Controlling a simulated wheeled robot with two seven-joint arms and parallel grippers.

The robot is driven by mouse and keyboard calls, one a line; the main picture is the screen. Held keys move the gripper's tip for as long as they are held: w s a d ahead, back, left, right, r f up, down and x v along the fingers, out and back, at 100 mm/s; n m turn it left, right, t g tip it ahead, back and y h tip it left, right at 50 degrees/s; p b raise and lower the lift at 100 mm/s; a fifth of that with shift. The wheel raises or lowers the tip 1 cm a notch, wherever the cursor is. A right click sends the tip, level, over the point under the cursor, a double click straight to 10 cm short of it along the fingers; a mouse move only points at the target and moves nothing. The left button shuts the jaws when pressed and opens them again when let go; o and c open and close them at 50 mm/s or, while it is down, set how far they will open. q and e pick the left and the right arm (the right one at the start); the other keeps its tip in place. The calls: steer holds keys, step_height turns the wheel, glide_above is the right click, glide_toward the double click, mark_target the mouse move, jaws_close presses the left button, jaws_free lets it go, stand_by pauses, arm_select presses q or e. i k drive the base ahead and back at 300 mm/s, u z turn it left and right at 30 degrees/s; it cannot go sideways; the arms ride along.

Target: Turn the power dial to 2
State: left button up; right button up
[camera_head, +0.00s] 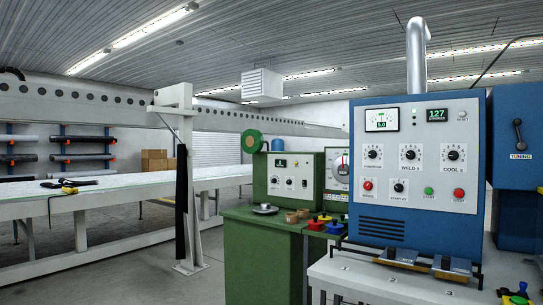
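The blue welder cabinet (365,235) stands at the right with a light grey control panel (390,205). Its upper row has three black dials: a left dial (373,153) with a label too small to read, a middle dial (410,153) marked WELD and a right dial (453,153) marked COOL. A fourth black dial (398,187) sits below, its label also too small to read. I cannot tell which one is the power dial, nor read the pointers. Neither of my grippers is in view.
A needle meter (381,120) and a display (437,115) reading 127 top the panel. Red and green buttons (428,191) sit low on it. A green cabinet (262,265) with a control box stands left. A white bench (375,283) is in front. Floor is open at left.

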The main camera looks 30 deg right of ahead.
mark_target(372, 154)
steer(key=u, duration=0.2)
steer(key=i, duration=1.5)
steer(key=z, duration=1.15)
steer(key=i, duration=0.8)
steer(key=z, duration=0.9)
